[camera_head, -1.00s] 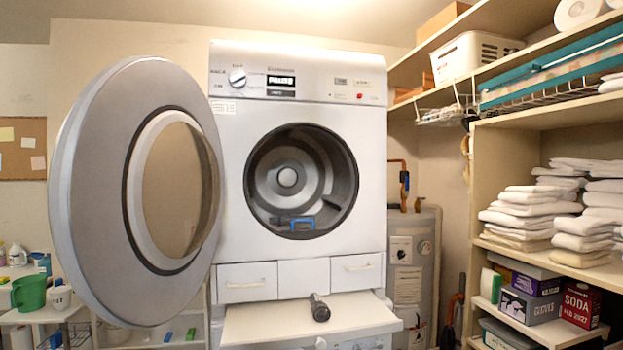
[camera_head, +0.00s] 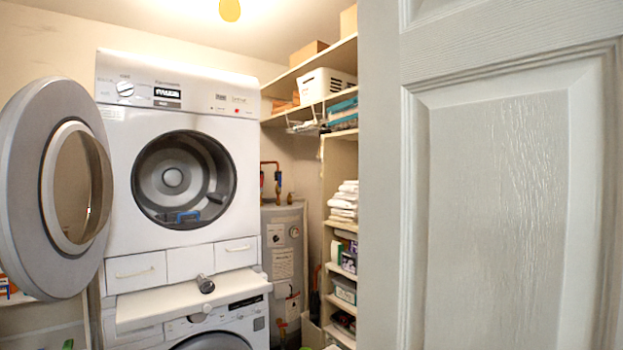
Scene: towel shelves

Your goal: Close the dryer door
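The dryer (camera_head: 225,128) is the upper white machine, left of centre. Its round grey door (camera_head: 22,190) is swung wide open to the left, with a clear window (camera_head: 80,187) in its middle. The drum opening (camera_head: 172,174) is uncovered, and a small blue item (camera_head: 187,215) lies at its lower front. Neither of my grippers shows in the head view, so nothing is seen touching the door.
A white panelled room door (camera_head: 505,200) fills the right side, close to the camera. A pull-out shelf (camera_head: 145,307) juts out below the dryer, above a washer (camera_head: 215,338). A water heater (camera_head: 283,255) and towel shelves (camera_head: 341,160) stand behind.

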